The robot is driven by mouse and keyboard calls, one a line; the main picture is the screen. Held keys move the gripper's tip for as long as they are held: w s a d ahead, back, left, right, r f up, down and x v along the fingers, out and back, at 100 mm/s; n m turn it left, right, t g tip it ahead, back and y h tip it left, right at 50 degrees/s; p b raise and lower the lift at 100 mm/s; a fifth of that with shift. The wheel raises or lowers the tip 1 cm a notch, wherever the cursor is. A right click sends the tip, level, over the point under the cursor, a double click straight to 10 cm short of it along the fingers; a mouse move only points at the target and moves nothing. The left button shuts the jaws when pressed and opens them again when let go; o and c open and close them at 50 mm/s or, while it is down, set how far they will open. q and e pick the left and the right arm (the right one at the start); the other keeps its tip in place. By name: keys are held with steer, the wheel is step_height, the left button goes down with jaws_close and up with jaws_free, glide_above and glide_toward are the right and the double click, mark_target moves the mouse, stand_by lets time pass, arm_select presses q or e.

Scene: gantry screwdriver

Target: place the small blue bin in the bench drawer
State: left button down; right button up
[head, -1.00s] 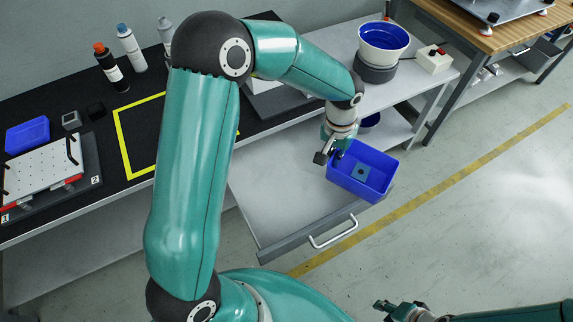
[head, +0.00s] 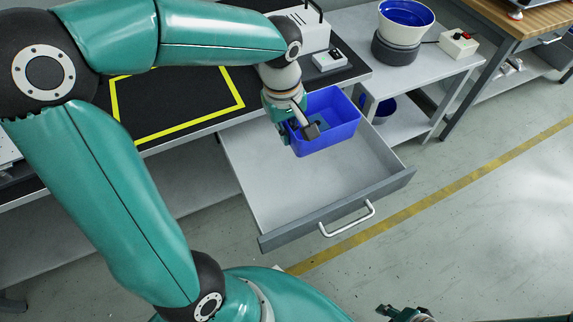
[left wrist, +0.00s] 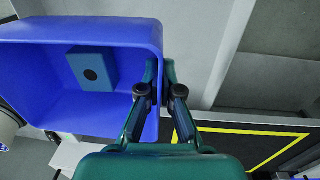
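The small blue bin (head: 335,130) is upright, held above the back part of the open bench drawer (head: 275,185). A blue block with a dark round spot (left wrist: 92,68) lies inside the bin (left wrist: 40,80). My left gripper (head: 304,128) is shut on the bin's left wall in the head view. In the left wrist view its two fingers (left wrist: 158,85) close over the bin's wall from both sides. The drawer's visible floor is bare. My right gripper (head: 400,313) shows only partly at the bottom edge, and its fingers are unclear.
The drawer's grey front with a white handle (head: 347,220) faces the free floor. The black bench top with a yellow outline (head: 185,122) lies left of the bin. A blue-and-white bowl (head: 405,14) and a switch box (head: 458,43) stand at the back right.

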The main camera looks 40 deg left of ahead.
arm_select(q)
steer(key=b, duration=0.2)
glide_above(289, 178)
step_height(289, 178, down, 11)
steer(key=shift+s+a+r, duration=0.1)
steer(key=shift+r, duration=0.05)
steer(key=shift+f+b, duration=0.45)
steer(key=shift+f, duration=1.7)
steer(key=shift+f, duration=0.1)
steer(key=c, duration=1.3)
jaws_free()
